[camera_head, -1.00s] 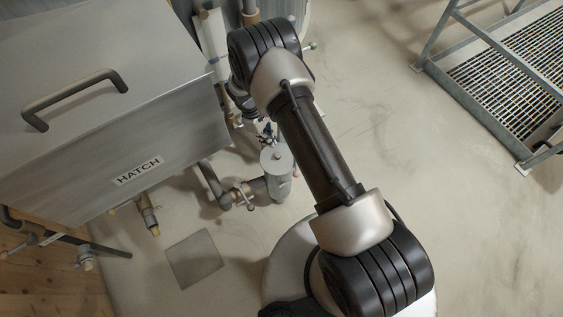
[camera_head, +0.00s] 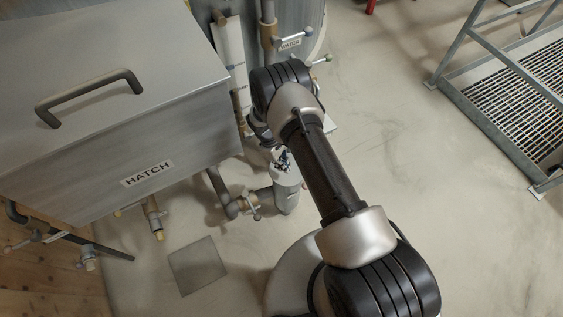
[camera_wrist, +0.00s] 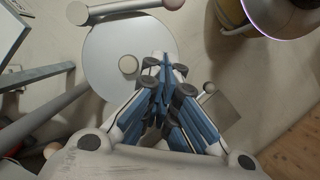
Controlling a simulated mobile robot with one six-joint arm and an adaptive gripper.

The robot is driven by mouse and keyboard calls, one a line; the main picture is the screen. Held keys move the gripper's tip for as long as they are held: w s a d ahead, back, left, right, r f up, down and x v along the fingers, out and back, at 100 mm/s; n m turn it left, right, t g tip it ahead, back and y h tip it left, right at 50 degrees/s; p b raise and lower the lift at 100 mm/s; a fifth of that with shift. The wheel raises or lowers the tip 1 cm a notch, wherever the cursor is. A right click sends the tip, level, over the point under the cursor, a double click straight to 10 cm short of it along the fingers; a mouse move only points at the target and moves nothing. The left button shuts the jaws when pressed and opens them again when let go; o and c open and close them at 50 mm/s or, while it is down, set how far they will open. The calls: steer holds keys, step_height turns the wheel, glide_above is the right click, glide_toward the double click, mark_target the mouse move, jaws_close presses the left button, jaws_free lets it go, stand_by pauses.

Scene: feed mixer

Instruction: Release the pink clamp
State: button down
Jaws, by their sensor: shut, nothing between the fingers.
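My gripper (camera_head: 283,160) is over the lid of a grey upright cylinder (camera_head: 287,195) in the head view. In the wrist view my gripper (camera_wrist: 160,88) has its blue-grey fingers together with nothing between them, in front of the round lid (camera_wrist: 110,78). A handle bar with a pinkish end (camera_wrist: 173,4) crosses the top of the wrist view, beyond the fingers and apart from them. A small pinkish knob (camera_wrist: 209,88) sits right of the fingers. I cannot tell for sure which of these is the pink clamp.
The large steel hatch box (camera_head: 150,130) stands on the left with pipes beneath. A tank (camera_head: 300,15) with pipes stands behind my arm. A metal grating step (camera_head: 520,110) is at the right. Floor between arm and step is clear.

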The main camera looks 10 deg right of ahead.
steer(key=b+x, duration=0.1)
steer(key=x, duration=0.3)
steer(key=shift+f, duration=0.1)
steer(key=s+d, duration=0.2)
steer(key=shift+d+f, duration=0.25)
steer(key=shift+f, duration=0.1)
steer(key=shift+s+d, duration=0.25)
steer(key=shift+d, duration=0.05)
steer(key=shift+s+d, duration=0.1)
